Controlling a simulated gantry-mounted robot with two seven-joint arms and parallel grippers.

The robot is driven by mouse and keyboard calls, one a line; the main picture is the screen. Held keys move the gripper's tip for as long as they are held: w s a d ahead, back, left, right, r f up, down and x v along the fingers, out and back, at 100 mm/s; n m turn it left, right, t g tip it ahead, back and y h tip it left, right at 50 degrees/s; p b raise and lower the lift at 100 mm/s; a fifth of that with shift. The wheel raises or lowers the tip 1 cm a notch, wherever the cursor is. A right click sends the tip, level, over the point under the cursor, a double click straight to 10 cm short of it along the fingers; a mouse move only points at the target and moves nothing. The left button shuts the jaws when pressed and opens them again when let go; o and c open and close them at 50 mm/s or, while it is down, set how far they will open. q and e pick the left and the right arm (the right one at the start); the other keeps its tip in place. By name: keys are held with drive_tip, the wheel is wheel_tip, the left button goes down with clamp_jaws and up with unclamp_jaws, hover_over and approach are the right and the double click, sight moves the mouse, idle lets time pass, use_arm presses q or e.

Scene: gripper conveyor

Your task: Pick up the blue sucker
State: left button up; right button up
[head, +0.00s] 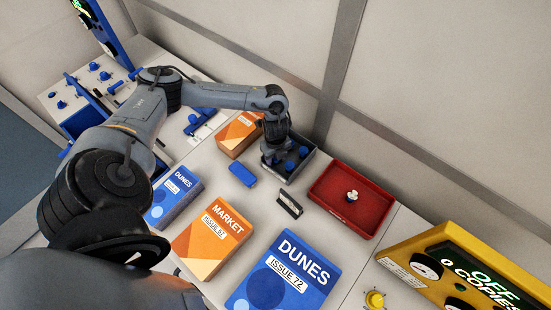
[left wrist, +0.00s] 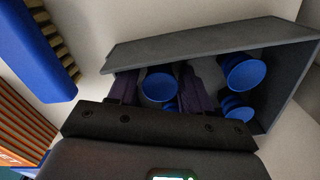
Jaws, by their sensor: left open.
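Several blue suckers (head: 304,150) sit in a dark grey tray (head: 312,163) near the back wall. My left gripper (head: 276,158) is low over the left part of this tray, pointing down. In the left wrist view its two dark fingers (left wrist: 158,88) are open, with one blue sucker (left wrist: 160,86) seen between them. I cannot tell whether the fingers touch it. Another blue sucker (left wrist: 246,76) lies to the right of the fingers, with more blue cups partly hidden below it. The tray also shows in the left wrist view (left wrist: 190,40). My right gripper is not in view.
A red tray (head: 330,204) with a white-and-blue piece (head: 351,196) stands to the right. A blue brush-like block (head: 242,174) and a black one (head: 289,205) lie in front. Orange and blue magazine stacks (head: 212,240) cover the front table. A yellow copier panel (head: 450,262) is at right.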

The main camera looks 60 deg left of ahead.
use_arm(q)
drive_tip(key=shift+c, duration=0.3)
drive_tip(key=c, duration=0.7)
drive_tip(key=shift+r, duration=0.1)
